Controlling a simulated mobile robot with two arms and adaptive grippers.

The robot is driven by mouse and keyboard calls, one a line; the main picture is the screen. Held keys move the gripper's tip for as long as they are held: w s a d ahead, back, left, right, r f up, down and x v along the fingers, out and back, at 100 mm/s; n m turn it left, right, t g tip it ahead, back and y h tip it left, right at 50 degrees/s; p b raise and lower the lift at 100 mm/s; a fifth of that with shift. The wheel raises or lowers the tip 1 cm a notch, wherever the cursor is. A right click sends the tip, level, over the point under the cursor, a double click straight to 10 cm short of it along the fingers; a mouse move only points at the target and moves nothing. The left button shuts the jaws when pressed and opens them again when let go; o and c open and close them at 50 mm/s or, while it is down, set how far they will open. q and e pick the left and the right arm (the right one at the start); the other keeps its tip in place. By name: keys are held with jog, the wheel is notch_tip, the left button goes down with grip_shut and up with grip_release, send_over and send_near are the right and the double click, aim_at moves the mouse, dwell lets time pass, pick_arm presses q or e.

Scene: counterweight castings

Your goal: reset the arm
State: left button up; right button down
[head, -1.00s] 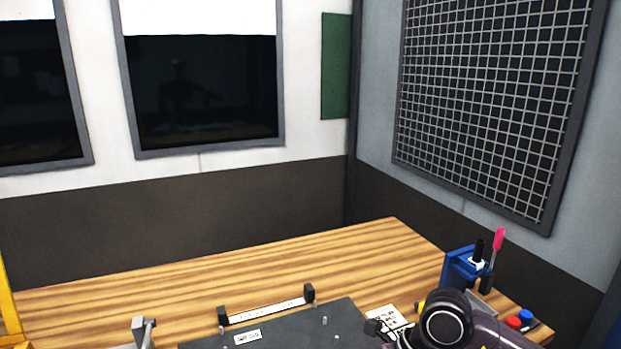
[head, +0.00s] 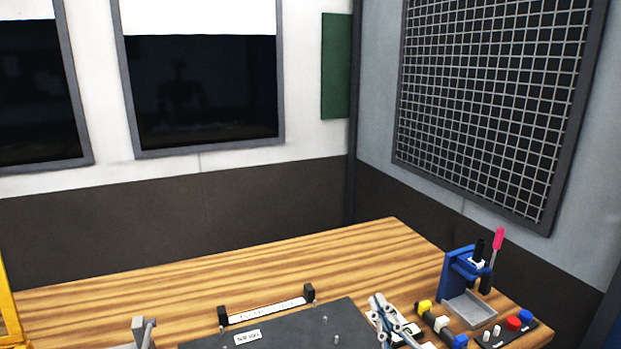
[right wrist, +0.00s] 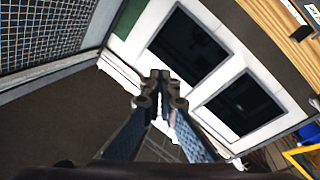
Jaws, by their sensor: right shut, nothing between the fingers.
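My right gripper (head: 381,306) shows at the bottom edge of the head view, in front of the right part of the workbench. Its fingers are shut with nothing between them. In the right wrist view its fingertips (right wrist: 160,78) meet near the middle, with windows and wall behind them. The rest of the right arm is out of the head view. My left gripper is in neither current view.
A dark plate (head: 292,334) with small pins lies on the wooden workbench (head: 180,289). To the right stand a blue fixture (head: 457,267) with a grey tray, and a box with red and blue buttons (head: 513,323). A yellow frame (head: 8,305) is at left. The back of the bench is clear.

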jog(key=s+d+f+m+g+h, duration=0.2)
jog(key=d+f, duration=0.1)
jog(key=f, duration=0.3)
jog(key=s+d+f+m+g+h, duration=0.2)
jog(key=d+f+g, duration=0.1)
jog(key=f, duration=0.3)
jog(key=s+d+f+m+g, duration=0.15)
jog(key=s+f+g, duration=0.35)
jog(key=s+f, duration=0.55)
jog(key=s+f+m+g, duration=0.2)
jog(key=s+f+g, duration=0.5)
jog(key=s, duration=0.6)
notch_tip(320, 180, down, 29)
jog(key=s+b, duration=0.1)
jog(key=b, duration=0.2)
jog(key=s+d+f+b, duration=0.1)
jog(key=s+f, duration=0.8)
jog(key=s+d+f+g+b, duration=0.1)
jog(key=s+d+f, duration=0.1)
jog(key=s+f, duration=0.7)
jog(key=shift+d+f+n, duration=0.25)
jog(key=shift+f+n, duration=0.2)
jog(key=shift+f, duration=0.05)
